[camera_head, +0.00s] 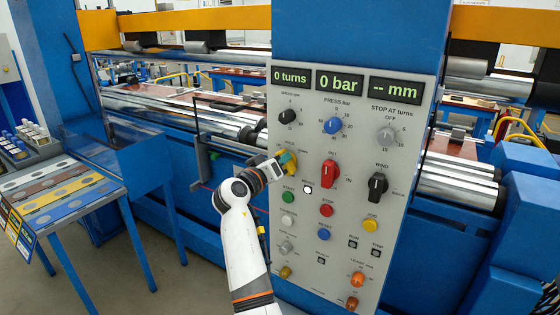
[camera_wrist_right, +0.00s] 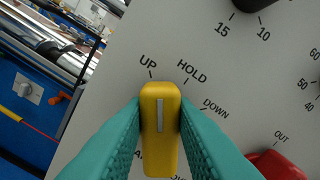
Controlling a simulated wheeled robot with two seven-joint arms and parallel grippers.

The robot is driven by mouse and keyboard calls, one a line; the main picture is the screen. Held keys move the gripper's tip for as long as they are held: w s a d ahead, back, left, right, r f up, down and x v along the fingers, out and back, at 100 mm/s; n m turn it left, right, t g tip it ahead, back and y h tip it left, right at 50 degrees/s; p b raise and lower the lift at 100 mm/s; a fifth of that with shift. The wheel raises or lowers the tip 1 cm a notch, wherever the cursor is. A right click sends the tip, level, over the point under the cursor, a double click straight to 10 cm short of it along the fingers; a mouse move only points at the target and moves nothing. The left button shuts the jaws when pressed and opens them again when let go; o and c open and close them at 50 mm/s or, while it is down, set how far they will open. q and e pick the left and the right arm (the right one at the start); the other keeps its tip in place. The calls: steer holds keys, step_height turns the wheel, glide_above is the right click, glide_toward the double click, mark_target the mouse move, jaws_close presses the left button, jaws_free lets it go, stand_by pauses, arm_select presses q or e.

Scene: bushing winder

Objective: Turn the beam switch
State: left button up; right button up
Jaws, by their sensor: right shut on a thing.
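A yellow switch knob (camera_wrist_right: 160,110) with a grey pointer line shows in the right wrist view, with the marks UP, HOLD and DOWN printed around it. Its pointer aims roughly between UP and HOLD; the exact setting is hard to tell. My right gripper (camera_head: 288,161) is at the upper left of the grey control panel (camera_head: 355,230). Its teal fingers (camera_wrist_right: 160,150) are shut on the yellow knob, one on each side. The fingers cover part of the lettering below the knob. In the head view the gripper mostly hides the knob. My left gripper is out of view.
A red knob (camera_head: 329,173) and a black WIND knob (camera_head: 377,186) stand right of my gripper. A black knob (camera_head: 287,117) is above it and a green button (camera_head: 288,197) below. A blue table with coloured strips (camera_head: 60,196) is at the left.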

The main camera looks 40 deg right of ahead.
steer(key=shift+n, duration=1.1)
steer(key=shift+w, duration=0.1)
steer(key=o, duration=1)
steer(key=shift+d+f, duration=0.1)
